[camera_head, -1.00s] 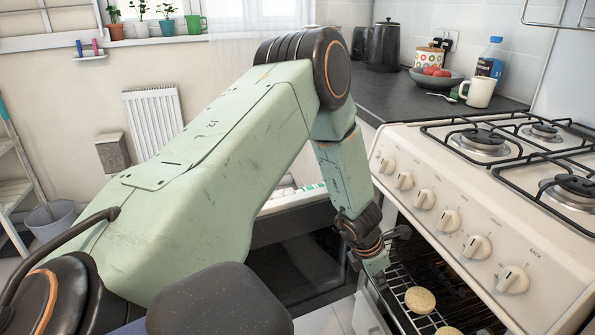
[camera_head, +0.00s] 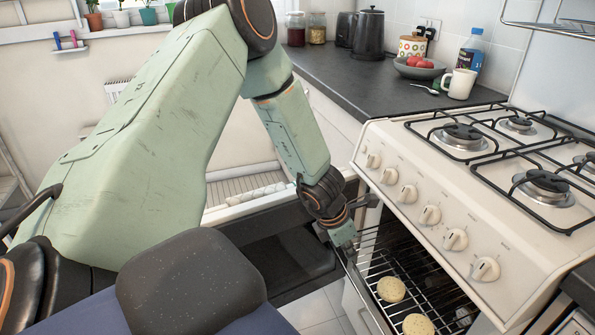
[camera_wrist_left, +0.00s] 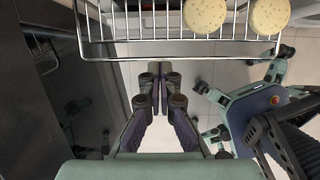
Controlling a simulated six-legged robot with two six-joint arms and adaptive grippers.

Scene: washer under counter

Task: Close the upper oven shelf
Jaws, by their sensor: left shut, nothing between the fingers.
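The upper oven shelf is a wire rack (camera_head: 385,250) in the open oven below the stove's knobs. Two round pale bread pieces (camera_head: 391,289) (camera_head: 417,325) lie on it. In the left wrist view the rack (camera_wrist_left: 185,50) crosses the top, its front edge sticking out over the floor. My left gripper (camera_head: 345,249) is at the rack's front left corner in the head view. In the left wrist view its fingers (camera_wrist_left: 153,76) are shut and empty, close to the rack's front rail. I cannot tell whether they touch it. My right gripper is in neither view.
The white stove (camera_head: 440,200) has several knobs and burners. A dark counter (camera_head: 350,85) behind holds a kettle (camera_head: 368,38), a bowl of red fruit (camera_head: 419,69), a mug (camera_head: 460,84) and a bottle (camera_head: 472,52). Tiled floor shows below the rack.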

